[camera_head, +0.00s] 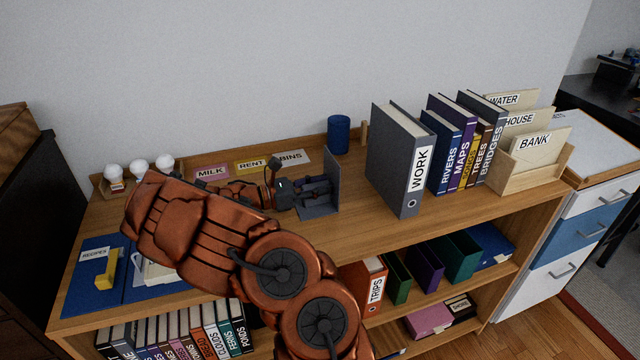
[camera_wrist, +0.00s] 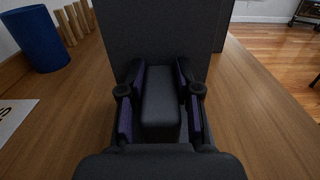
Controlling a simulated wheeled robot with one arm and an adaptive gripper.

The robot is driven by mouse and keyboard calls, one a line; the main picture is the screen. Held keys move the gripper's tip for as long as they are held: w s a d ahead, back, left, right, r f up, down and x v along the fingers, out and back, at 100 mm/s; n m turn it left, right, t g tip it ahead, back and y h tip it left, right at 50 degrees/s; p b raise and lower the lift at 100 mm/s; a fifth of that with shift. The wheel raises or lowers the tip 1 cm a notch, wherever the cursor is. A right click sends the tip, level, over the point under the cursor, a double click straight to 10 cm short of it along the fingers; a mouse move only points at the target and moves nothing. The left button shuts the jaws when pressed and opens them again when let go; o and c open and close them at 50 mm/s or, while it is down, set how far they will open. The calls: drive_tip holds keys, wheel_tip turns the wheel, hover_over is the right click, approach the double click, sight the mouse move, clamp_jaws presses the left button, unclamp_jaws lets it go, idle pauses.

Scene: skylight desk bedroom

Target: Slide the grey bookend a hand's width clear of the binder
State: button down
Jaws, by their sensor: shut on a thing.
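The grey bookend (camera_head: 333,178) stands upright on the wooden shelf top, left of the grey binder (camera_head: 393,160) labelled WORK. A strip of bare wood lies between them, so they are apart in the head view. My gripper (camera_head: 314,189) comes in from the left, low beside the bookend's upright plate. In the wrist view, the bookend's plate (camera_wrist: 165,30) fills the top middle. The fingers (camera_wrist: 160,85) are shut on a grey block-shaped part of the bookend in front of that plate. The gripper partly hides the bookend's base.
A blue cup (camera_head: 339,134) stands behind the bookend, with wooden pegs (camera_wrist: 73,22) beside it. Labelled cards (camera_head: 252,166) lie at the back left. Books (camera_head: 447,150) and a wooden file holder (camera_head: 530,172) stand right of the binder.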

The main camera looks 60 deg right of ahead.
sight(319, 184)
drive_tip(key=c, duration=0.7)
unclamp_jaws()
drive_tip(key=shift+r, duration=0.1)
wheel_tip(319, 184, up, 10)
drive_tip(key=shift+f, duration=0.1)
idle(0.6)
